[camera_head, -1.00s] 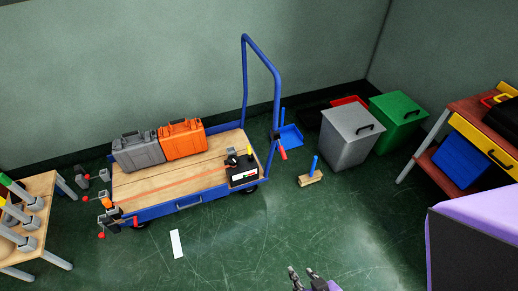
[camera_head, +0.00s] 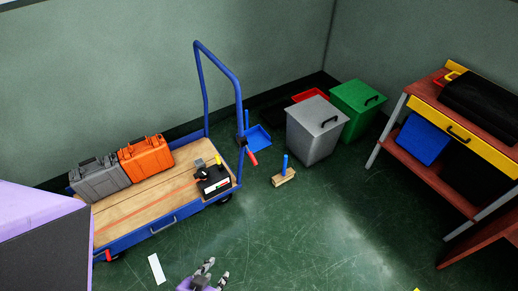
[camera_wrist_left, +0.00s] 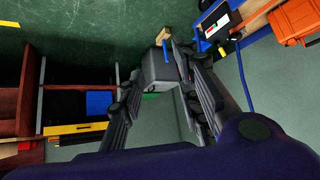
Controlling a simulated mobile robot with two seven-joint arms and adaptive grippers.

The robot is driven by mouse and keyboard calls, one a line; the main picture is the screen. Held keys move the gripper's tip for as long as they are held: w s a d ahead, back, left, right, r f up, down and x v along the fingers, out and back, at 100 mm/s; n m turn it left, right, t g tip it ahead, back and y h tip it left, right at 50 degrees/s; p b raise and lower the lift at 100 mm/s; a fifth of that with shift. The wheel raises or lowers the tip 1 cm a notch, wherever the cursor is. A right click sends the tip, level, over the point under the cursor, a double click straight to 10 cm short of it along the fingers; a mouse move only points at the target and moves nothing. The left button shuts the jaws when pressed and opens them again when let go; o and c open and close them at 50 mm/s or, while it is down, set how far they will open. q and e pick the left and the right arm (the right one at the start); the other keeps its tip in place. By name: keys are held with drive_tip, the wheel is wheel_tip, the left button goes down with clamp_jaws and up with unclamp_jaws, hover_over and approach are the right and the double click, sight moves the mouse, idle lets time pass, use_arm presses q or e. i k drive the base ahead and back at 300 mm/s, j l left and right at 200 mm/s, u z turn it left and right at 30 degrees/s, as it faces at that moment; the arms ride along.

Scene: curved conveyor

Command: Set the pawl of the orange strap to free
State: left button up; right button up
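The orange strap (camera_head: 146,207) shows in the head view as a thin line along the wooden deck of the blue cart (camera_head: 138,235). The left end of the deck is covered by a large purple and dark part, so the orange and black piece at that end is hidden. I cannot make out the pawl or its setting. My left gripper (camera_head: 216,270) is at the bottom of the head view, in front of the cart and apart from it. In the left wrist view its fingers (camera_wrist_left: 163,75) are spread and empty. My right gripper is not in view.
A grey case (camera_head: 99,178), an orange case (camera_head: 146,158) and a black device (camera_head: 214,183) stand on the cart. A brush (camera_head: 284,175), a grey bin (camera_head: 314,130) and a green bin (camera_head: 358,106) are to the right. A workbench (camera_head: 465,115) stands far right.

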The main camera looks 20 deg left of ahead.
sight(217, 158)
drive_tip(key=i+j+z, duration=0.15)
drive_tip(key=j+z, duration=1)
drive_tip(key=j, duration=1.65)
drive_tip(key=k+z, duration=0.05)
